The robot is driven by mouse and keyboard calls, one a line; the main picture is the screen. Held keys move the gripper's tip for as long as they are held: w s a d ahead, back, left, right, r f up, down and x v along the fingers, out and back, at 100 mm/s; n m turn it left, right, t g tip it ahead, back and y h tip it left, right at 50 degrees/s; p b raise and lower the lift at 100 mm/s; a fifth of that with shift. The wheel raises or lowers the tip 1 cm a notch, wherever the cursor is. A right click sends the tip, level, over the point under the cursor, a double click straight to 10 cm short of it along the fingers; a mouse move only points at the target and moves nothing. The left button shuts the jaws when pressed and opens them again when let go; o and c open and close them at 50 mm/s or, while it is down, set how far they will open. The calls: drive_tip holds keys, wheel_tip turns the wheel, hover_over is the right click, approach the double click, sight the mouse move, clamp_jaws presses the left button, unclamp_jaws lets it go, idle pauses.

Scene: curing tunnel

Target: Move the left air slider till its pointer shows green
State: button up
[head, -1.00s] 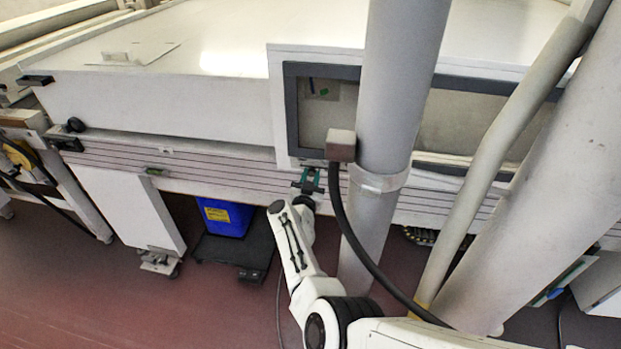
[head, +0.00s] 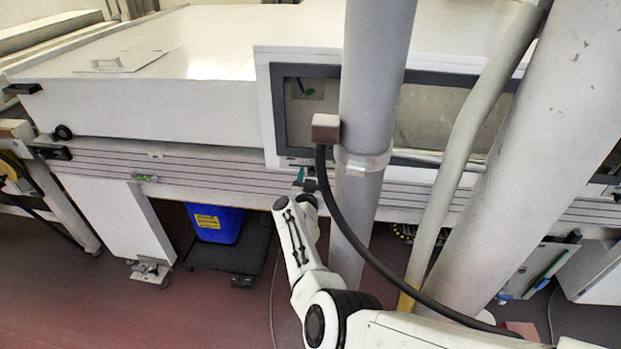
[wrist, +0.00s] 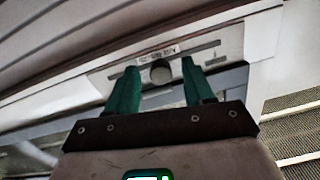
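In the wrist view, a pale plate (wrist: 222,42) with a slot and a small printed label, seen upside down, carries a round dark knob (wrist: 160,73), which looks like the air slider. My gripper (wrist: 160,67) has two green fingers, open, one on each side of the knob with a gap to both. I cannot tell whether the fingertips reach around the knob in depth. No green mark or pointer can be made out on the plate. In the head view, my gripper (head: 305,180) is at the machine's front rail, just below the framed window; the slider is too small to see there.
A grey column (head: 372,75) with a hose and box (head: 325,128) stands just right of my arm. Slanted pipes (head: 470,130) fill the right side. A blue bin (head: 213,222) stands under the machine. The floor (head: 90,300) at front left is clear.

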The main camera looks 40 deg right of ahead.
drive_tip(key=shift+a, duration=0.1)
drive_tip(key=p+v, duration=0.5)
drive_tip(key=v, duration=0.5)
drive_tip(key=shift+s+a, duration=0.15)
drive_tip(key=shift+s, duration=0.1)
drive_tip(key=shift+a, duration=0.1)
idle(0.5)
